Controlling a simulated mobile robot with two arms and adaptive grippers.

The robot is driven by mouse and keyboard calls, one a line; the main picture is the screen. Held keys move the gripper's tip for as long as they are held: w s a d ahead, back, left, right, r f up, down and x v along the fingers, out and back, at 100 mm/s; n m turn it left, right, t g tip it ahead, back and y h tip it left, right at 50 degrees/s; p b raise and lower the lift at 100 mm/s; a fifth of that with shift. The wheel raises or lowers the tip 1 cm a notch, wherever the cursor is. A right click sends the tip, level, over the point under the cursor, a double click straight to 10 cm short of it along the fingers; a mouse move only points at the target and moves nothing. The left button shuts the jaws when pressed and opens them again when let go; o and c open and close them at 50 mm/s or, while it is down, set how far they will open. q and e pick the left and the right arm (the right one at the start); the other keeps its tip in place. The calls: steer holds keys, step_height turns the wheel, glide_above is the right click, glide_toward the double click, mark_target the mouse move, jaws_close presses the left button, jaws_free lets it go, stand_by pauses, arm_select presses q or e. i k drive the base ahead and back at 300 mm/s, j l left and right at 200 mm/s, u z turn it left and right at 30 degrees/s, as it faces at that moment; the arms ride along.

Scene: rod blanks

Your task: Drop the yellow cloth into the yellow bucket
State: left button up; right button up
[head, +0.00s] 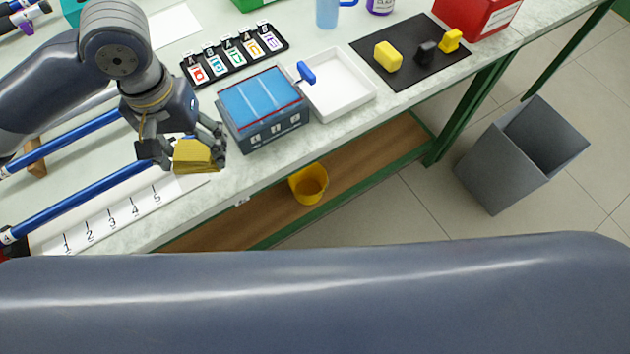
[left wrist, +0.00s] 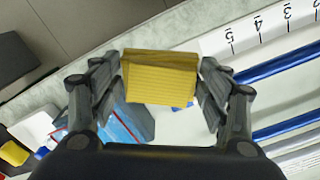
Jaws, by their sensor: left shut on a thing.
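The yellow cloth (head: 194,156) is a folded pad with a ribbed face. My left gripper (head: 190,150) is shut on it and holds it above the front edge of the workbench, left of a blue-grey box. In the left wrist view the cloth (left wrist: 160,78) sits between the two fingers of my left gripper (left wrist: 160,85). The yellow bucket (head: 309,186) stands on the wooden lower shelf, below the bench top and to the right of the cloth. Its open mouth faces up. My right gripper is not in view.
The blue-grey box (head: 262,108), a white tray (head: 362,96) and a card rack (head: 270,45) are on the bench. Blue rods (head: 80,188) and a numbered strip (head: 120,212) lie left. A grey bin (head: 505,165) stands on the floor at right. One of my arm links crosses the foreground.

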mark_target(305, 192)
steer(key=l+u, duration=0.2)
steer(key=l, duration=0.5)
steer(key=k+l+u, duration=0.25)
steer(key=l, duration=0.45)
steer(key=i, duration=0.1)
